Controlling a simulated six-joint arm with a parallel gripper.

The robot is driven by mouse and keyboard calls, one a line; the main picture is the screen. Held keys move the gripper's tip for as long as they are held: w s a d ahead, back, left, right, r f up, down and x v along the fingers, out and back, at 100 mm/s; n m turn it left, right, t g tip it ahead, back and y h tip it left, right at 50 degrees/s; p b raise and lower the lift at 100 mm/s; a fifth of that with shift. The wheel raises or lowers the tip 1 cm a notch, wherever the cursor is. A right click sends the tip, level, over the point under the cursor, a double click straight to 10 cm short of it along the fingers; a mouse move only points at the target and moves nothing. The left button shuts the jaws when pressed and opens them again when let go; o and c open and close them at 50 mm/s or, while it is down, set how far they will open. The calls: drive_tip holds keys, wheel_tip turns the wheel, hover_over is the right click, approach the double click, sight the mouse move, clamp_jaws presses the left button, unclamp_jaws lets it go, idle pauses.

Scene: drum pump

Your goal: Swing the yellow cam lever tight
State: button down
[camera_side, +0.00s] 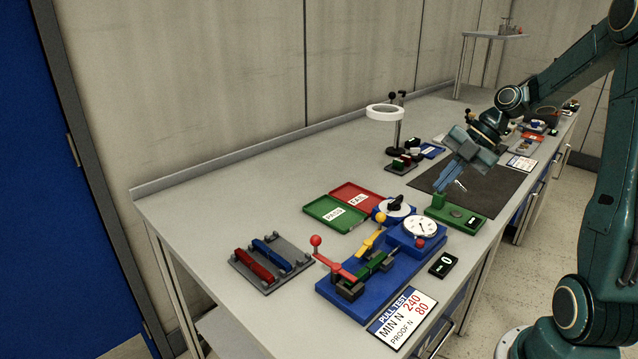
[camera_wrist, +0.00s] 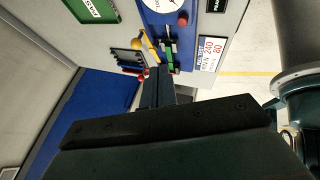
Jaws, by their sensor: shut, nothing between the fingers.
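The yellow cam lever (camera_side: 369,243) stands on the blue pull-test fixture (camera_side: 345,300), with its yellow ball knob (camera_side: 381,217) toward the back. In the wrist view the yellow lever (camera_wrist: 150,47) lies just beyond the fingertips, its ball to the left. A red lever (camera_side: 337,266) with a red ball sits at the fixture's near-left end.
A round white dial (camera_side: 420,227) is on the fixture's far end. Green (camera_side: 331,214) and red (camera_side: 358,197) trays lie behind it. A grey rack (camera_side: 270,263) with red and blue bars is at left. A ring lamp (camera_side: 385,113) stands farther back.

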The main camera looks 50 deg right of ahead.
idle(0.3)
drive_tip(key=x, duration=1)
drive_tip(key=shift+w+a+f, duration=0.1)
drive_tip(key=shift+w+a, duration=0.05)
drive_tip(key=shift+w, duration=0.3)
drive_tip(key=shift+w+a+f, duration=0.1)
drive_tip(key=shift+w, duration=0.4)
drive_tip(key=shift+w+a+f, duration=0.15)
drive_tip(key=shift+w+f, duration=0.05)
drive_tip(key=shift+w, duration=0.75)
drive_tip(key=shift+w+n, duration=0.3)
drive_tip(key=shift+n, duration=0.2)
drive_tip(key=w+a+n+g+y, duration=0.1)
drive_tip(key=w+a+n+g, duration=0.3)
drive_tip(key=w+n+g, duration=0.2)
drive_tip(key=shift+w+n, duration=1.4)
drive_tip(key=shift+n, duration=0.4)
drive_tip(key=shift+a, duration=0.2)
